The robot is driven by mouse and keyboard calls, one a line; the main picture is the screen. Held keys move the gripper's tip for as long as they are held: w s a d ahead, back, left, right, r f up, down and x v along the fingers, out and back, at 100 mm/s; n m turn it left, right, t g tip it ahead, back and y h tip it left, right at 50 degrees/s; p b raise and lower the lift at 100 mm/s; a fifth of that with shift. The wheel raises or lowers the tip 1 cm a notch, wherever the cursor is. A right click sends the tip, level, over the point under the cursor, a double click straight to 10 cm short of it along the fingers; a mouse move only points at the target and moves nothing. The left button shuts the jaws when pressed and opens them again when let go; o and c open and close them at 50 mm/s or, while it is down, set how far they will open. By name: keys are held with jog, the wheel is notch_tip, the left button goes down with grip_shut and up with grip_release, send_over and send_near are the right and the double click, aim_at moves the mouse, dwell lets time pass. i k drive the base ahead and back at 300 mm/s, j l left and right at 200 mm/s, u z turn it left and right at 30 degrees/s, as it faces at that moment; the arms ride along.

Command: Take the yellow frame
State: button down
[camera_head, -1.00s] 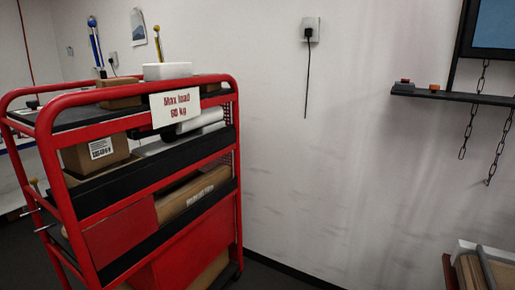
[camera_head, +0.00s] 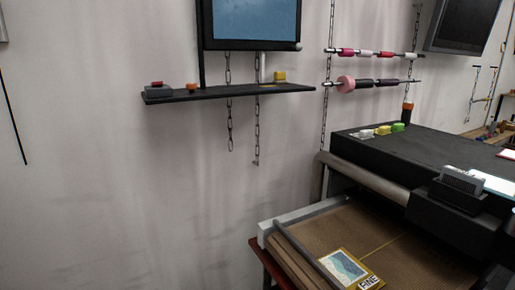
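A small picture with a pale yellowish edge (camera_head: 345,266) lies on the brown mesh bed of a machine at the lower right. It shows a teal and pale blue image. I cannot tell for certain whether this is the yellow frame. A small yellow block (camera_head: 280,76) sits on the wall shelf. My gripper is not in view.
The machine has a black top (camera_head: 400,150) with small coloured blocks and a roller (camera_head: 365,178) in front. A black shelf (camera_head: 220,93) with a screen and hanging chains is on the wall. Rods with coloured rolls (camera_head: 375,84) hang at the right.

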aim_at(349, 271)
jog(key=i+j+z, duration=0.2)
jog(key=j+z, duration=0.25)
jog(key=i+j+z, duration=0.2)
jog(key=j+z, duration=0.15)
jog(key=z, duration=0.15)
jog(key=j+z, duration=1.05)
jog(key=j, duration=0.3)
jog(key=k+j+z, duration=0.1)
jog(key=j, duration=0.3)
jog(key=z, duration=0.45)
jog(key=j+z, duration=0.15)
jog(key=z, duration=0.8)
jog(key=k+j+z, duration=0.2)
jog(key=k, duration=0.15)
